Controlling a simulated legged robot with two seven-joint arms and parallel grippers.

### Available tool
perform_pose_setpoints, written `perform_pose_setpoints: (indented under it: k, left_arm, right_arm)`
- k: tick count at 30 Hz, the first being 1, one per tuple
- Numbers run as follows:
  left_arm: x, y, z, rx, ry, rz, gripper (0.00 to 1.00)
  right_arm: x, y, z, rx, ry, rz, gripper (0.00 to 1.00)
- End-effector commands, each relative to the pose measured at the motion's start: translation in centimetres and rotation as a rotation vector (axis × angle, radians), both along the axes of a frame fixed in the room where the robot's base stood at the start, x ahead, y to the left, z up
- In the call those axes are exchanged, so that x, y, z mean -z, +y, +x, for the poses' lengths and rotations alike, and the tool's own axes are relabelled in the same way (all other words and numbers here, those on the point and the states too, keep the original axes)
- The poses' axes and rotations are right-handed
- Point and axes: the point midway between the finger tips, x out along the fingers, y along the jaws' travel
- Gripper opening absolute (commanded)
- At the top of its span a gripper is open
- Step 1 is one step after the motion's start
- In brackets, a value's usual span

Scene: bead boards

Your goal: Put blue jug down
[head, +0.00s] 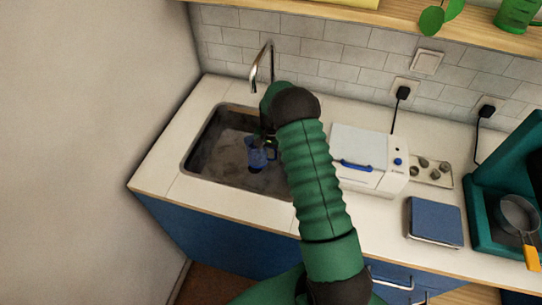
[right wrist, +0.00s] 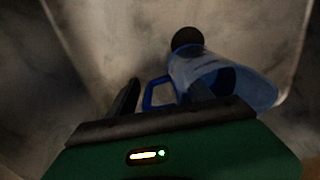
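The blue jug (head: 257,154) is in the sink (head: 215,172), low in the basin. In the right wrist view the translucent jug (right wrist: 222,78) has its mouth toward the camera and its handle (right wrist: 155,95) on the left. My right gripper (head: 266,138) reaches down into the sink, at the jug. In the right wrist view its two dark fingers (right wrist: 162,98) stand apart, with the handle between them and a visible gap beside the left finger. The right finger overlaps the jug; I cannot tell whether it touches. My left gripper is not in view.
The faucet (head: 262,65) rises behind the sink. A dark drain (right wrist: 187,38) shows beside the jug. A white appliance with a blue handle (head: 362,150) stands right of the sink. Further right are a blue box (head: 434,222) and a pan (head: 517,213). The counter left of the sink is clear.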

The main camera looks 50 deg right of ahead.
Motion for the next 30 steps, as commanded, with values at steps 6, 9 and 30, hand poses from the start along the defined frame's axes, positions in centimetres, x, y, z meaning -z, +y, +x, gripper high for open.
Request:
perform_pose_setpoints:
  k: [6, 9, 30]
  left_arm:
    - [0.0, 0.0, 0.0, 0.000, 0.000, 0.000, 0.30]
    - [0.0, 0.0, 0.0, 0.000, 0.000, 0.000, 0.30]
    - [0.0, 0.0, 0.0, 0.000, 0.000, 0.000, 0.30]
  right_arm:
    - [0.0, 0.0, 0.0, 0.000, 0.000, 0.000, 0.59]
    - [-0.8, -0.1, 0.0, 0.000, -0.001, 0.000, 0.59]
    - [-12.0, -0.1, 0.0, 0.000, 0.001, 0.000, 0.59]
